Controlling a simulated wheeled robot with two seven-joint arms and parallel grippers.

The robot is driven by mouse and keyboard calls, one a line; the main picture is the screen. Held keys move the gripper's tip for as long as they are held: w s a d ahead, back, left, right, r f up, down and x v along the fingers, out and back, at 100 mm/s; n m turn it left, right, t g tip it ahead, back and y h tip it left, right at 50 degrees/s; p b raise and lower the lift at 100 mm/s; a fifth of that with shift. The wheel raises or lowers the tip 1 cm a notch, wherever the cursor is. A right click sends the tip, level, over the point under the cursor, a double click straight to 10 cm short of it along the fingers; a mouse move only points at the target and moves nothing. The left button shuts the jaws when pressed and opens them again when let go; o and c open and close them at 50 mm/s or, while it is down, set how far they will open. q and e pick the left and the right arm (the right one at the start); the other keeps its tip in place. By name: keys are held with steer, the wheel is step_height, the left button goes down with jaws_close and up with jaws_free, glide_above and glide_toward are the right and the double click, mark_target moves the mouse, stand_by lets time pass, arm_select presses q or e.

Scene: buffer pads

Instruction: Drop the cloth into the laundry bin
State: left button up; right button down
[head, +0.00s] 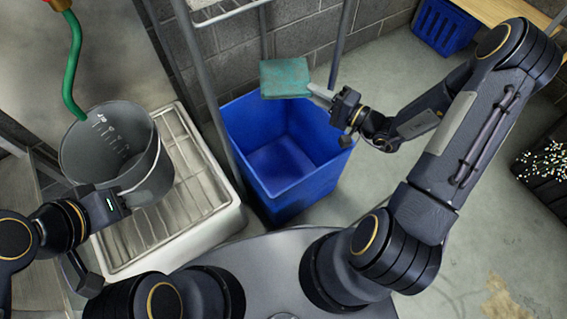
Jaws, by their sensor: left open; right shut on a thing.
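The cloth (285,78) is a flat teal square, held above the far edge of the blue laundry bin (290,185). My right gripper (316,91) is shut on the cloth's right edge, and the cloth hangs clear of the bin floor. The bin stands open in the middle of the view and its visible inside looks empty. My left gripper (128,191) is open beside the lower right side of a grey bucket (95,150); its fingertips are hard to make out, and I cannot tell if it touches the bucket.
The bucket stands on a white slatted sink or tray (185,190) left of the bin. A green hose (73,65) hangs over the bucket. Metal rack posts (205,75) rise behind the bin. A blue crate (445,27) and a black container (545,165) stand right; floor between is clear.

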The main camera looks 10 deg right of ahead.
step_height(320, 180, down, 12)
steer(key=s+n+g+y+b, duration=0.1)
steer(key=s+g+b, duration=0.1)
steer(key=b, duration=0.4)
steer(key=shift+s+d+f+y, duration=0.25)
steer(key=shift+s+d+y, duration=0.05)
steer(key=shift+s+d, duration=0.1)
arm_select(q)
step_height(320, 180, down, 8)
arm_select(e)
steer(key=c, duration=1.2)
jaws_free()
steer(key=shift+n, duration=0.3)
steer(key=shift+o, duration=0.2)
arm_select(q)
steer(key=shift+r+p, duration=0.95)
steer(key=shift+r, duration=0.15)
arm_select(e)
steer(key=v, duration=0.7)
steer(key=shift+s+d, duration=0.25)
steer(key=shift+s, duration=0.05)
steer(key=shift+r, duration=0.1)
